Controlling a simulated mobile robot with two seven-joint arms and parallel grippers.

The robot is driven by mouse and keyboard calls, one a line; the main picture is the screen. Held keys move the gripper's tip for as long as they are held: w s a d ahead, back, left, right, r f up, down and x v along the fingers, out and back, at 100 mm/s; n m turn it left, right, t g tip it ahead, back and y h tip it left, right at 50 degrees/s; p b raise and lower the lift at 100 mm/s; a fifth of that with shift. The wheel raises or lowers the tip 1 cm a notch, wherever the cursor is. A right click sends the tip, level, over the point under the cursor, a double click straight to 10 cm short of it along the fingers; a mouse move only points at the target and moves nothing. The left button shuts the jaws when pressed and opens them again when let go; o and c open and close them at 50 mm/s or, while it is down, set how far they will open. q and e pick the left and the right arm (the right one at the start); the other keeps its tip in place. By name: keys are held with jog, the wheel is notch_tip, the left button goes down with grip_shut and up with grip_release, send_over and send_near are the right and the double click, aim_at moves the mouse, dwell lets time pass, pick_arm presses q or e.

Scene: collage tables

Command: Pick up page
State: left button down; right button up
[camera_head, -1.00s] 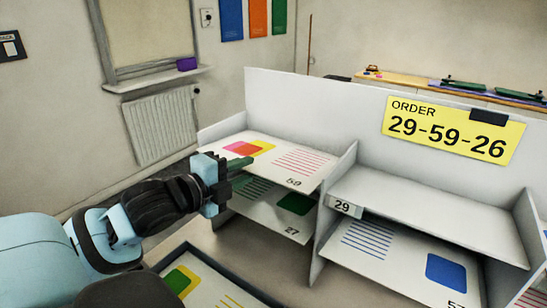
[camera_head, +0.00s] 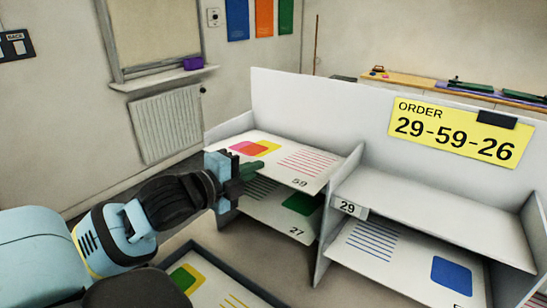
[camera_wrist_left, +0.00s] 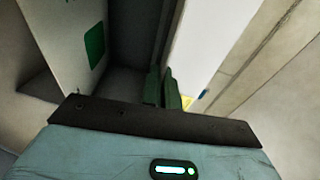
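Page 59 (camera_head: 268,160), white with pink, red and yellow shapes and red lines, lies on the upper left shelf. My left gripper (camera_head: 254,168), with green fingers, is at the front left edge of this page. In the left wrist view the two fingers (camera_wrist_left: 163,88) are close together, with a narrow dark gap between them. A white sheet or shelf (camera_wrist_left: 200,45) meets the right finger. I cannot tell whether the page edge is between the fingers. My right gripper is out of view.
Page 27 (camera_head: 278,213) lies on the shelf below. The upper right shelf (camera_head: 440,214), labelled 29, is bare. Another page (camera_head: 400,262) lies under it. A dark tray (camera_head: 238,276) holds a page at the front. A yellow order sign (camera_head: 460,133) reads 29-59-26.

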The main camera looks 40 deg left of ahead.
pick_arm(q)
jog(key=shift+r, duration=0.1)
